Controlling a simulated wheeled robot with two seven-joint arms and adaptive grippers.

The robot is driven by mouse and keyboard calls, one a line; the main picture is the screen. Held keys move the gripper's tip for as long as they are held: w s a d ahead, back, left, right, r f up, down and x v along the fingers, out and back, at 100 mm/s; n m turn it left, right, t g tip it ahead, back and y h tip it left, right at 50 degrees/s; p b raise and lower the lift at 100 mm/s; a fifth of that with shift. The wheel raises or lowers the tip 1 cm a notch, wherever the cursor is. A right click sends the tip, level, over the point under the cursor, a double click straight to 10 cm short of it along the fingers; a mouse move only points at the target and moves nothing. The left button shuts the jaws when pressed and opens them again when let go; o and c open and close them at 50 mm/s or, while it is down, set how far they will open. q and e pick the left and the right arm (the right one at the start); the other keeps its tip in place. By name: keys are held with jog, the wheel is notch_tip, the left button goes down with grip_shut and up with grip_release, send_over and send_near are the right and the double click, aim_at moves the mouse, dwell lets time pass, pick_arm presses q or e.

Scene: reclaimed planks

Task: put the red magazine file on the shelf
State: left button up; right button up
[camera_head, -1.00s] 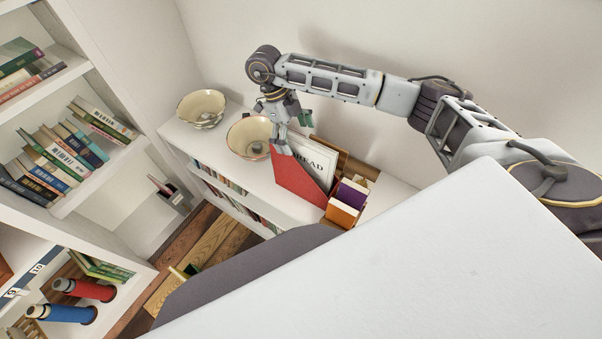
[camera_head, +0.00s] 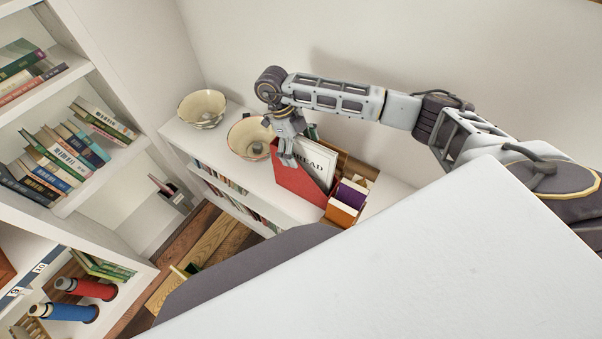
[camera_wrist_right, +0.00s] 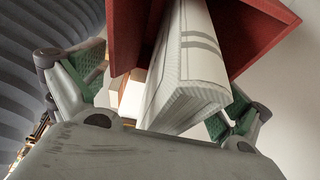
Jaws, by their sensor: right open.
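The red magazine file (camera_head: 297,186) stands on the low white bookcase and holds a white magazine (camera_head: 318,160) with "READ" on it. My right gripper (camera_head: 288,160) is at the upper left corner of the file, with its fingers pointing down. In the right wrist view the gripper (camera_wrist_right: 165,100) is open, its green-padded fingers on either side of the white magazine and part of the red file (camera_wrist_right: 250,35). I cannot tell whether the fingers touch the file. A tall white shelf unit (camera_head: 120,70) stands at the left, with books on several shelves. My left gripper is not in view.
Two bowls, one at the far end (camera_head: 202,108) and one beside the file (camera_head: 246,140), stand on the low bookcase (camera_head: 200,150). Orange and purple boxes (camera_head: 345,200) stand right of the file. A white surface (camera_head: 420,270) fills the foreground. One shelf section has bare room (camera_head: 125,200).

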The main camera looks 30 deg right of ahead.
aim_at(299, 137)
jog(key=shift+w+r, duration=0.1)
jog(key=c, duration=1.7)
jog(key=shift+r, duration=0.1)
jog(key=shift+r, duration=1.7)
jog(key=shift+r+p, duration=0.8)
jog(key=shift+r, duration=6.35)
